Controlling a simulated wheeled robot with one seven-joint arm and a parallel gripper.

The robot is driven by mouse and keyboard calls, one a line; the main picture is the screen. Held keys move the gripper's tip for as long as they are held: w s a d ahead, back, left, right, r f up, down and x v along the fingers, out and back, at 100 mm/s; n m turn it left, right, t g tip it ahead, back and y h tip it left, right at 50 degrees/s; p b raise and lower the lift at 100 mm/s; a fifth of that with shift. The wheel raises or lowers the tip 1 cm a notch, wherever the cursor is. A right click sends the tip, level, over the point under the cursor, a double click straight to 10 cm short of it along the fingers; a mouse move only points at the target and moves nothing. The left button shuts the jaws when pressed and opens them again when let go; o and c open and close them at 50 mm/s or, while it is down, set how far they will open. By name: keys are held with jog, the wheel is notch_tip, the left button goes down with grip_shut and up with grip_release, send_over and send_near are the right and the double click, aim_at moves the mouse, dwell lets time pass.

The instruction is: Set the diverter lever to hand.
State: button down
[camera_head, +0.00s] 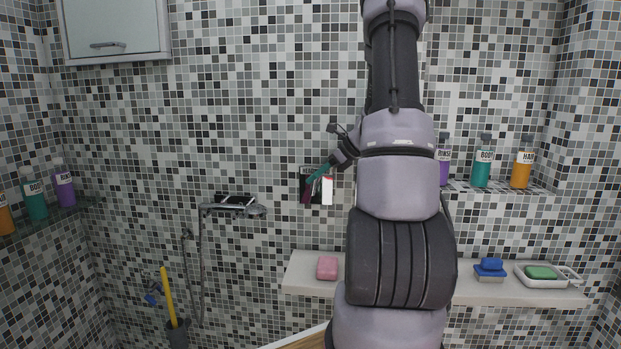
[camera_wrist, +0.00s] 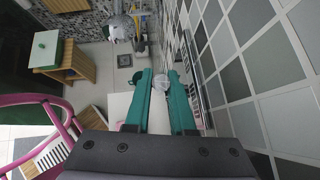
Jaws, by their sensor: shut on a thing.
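A small dark wall plate (camera_head: 303,180) sits on the tiled wall, left of my arm. Its right part is a white piece with a red top (camera_head: 327,190). My gripper (camera_head: 317,174) reaches down to this plate with its teal fingers. In the wrist view the teal fingers (camera_wrist: 160,82) run forward along the wall, with a pale rounded thing (camera_wrist: 162,84) showing between their tips. The fingers are shut on the diverter lever, which they mostly hide. A narrow purple piece (camera_head: 307,193) shows just below the fingers. I cannot read the lever's setting.
A hand shower (camera_head: 235,208) with its hose hangs on the wall to the left. Below is a white shelf (camera_head: 300,272) with a pink soap (camera_head: 327,267). Bottles stand on shelves at both sides. A wall cabinet (camera_head: 115,28) hangs upper left.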

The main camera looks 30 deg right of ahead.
jog(key=shift+s+d+f+t+y, duration=0.1)
jog(key=shift+s+d+t+y, duration=0.2)
jog(key=shift+t+y, duration=0.3)
jog(key=shift+s+d+f+t+y, duration=0.15)
jog(key=shift+d+t+y, duration=0.25)
jog(key=shift+t+y, duration=0.25)
jog(key=shift+s+d+f+t+y, duration=0.1)
jog(key=shift+s+d+t+y, duration=0.25)
jog(key=shift+y, duration=0.4)
jog(key=shift+w, duration=0.1)
jog(key=c, duration=1.1)
grip_release()
jog(key=shift+o, duration=0.2)
jog(key=v, duration=1)
jog(key=shift+s+d, duration=0.25)
jog(key=shift+d, duration=0.05)
jog(key=shift+c, duration=0.2)
